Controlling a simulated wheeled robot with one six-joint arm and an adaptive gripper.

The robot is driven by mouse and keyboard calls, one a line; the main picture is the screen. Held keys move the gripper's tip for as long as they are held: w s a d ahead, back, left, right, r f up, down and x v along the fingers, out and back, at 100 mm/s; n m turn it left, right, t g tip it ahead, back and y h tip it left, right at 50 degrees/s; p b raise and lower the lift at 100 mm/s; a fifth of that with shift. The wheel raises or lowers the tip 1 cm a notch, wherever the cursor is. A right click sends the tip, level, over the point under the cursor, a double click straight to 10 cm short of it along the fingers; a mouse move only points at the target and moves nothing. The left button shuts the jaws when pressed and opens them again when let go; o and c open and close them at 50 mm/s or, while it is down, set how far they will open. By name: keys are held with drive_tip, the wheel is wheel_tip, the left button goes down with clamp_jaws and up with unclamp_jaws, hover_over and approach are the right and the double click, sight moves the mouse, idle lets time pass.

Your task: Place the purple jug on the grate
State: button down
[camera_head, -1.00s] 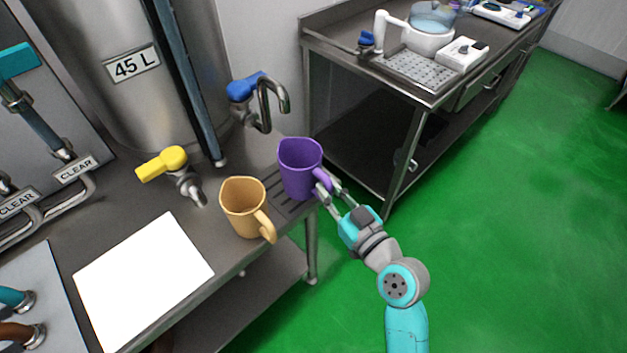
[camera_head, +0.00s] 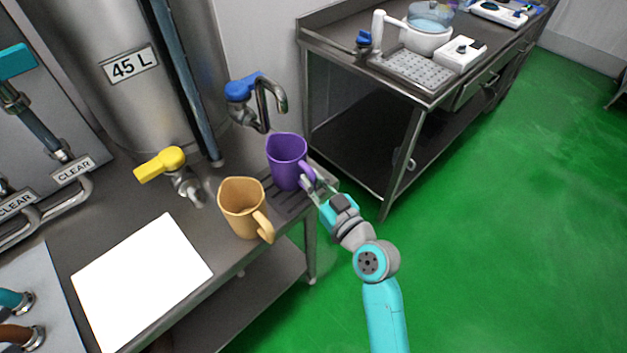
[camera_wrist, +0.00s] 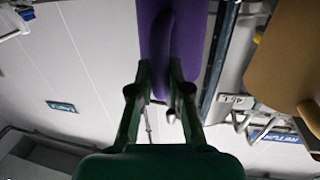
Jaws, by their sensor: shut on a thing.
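The purple jug (camera_head: 287,161) is upright in the head view, over or on the dark slatted grate (camera_head: 287,204) at the table's right end, below the curved spout. I cannot tell whether its base touches the grate. My gripper (camera_head: 308,184) is shut on the jug's handle, on its right side. In the wrist view the purple jug (camera_wrist: 153,40) is at the top centre, with its handle between the fingers of my gripper (camera_wrist: 160,95).
An orange jug (camera_head: 243,207) stands just left of the grate; it also shows in the wrist view (camera_wrist: 290,60). A blue-handled tap (camera_head: 262,95) rises behind the purple jug. A yellow-handled tap (camera_head: 165,170) and white sheet (camera_head: 142,280) are further left. Green floor (camera_head: 480,250) lies open right.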

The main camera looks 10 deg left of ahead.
drive_tip(key=c, duration=1.1)
unclamp_jaws()
drive_tip(key=v, duration=1.2)
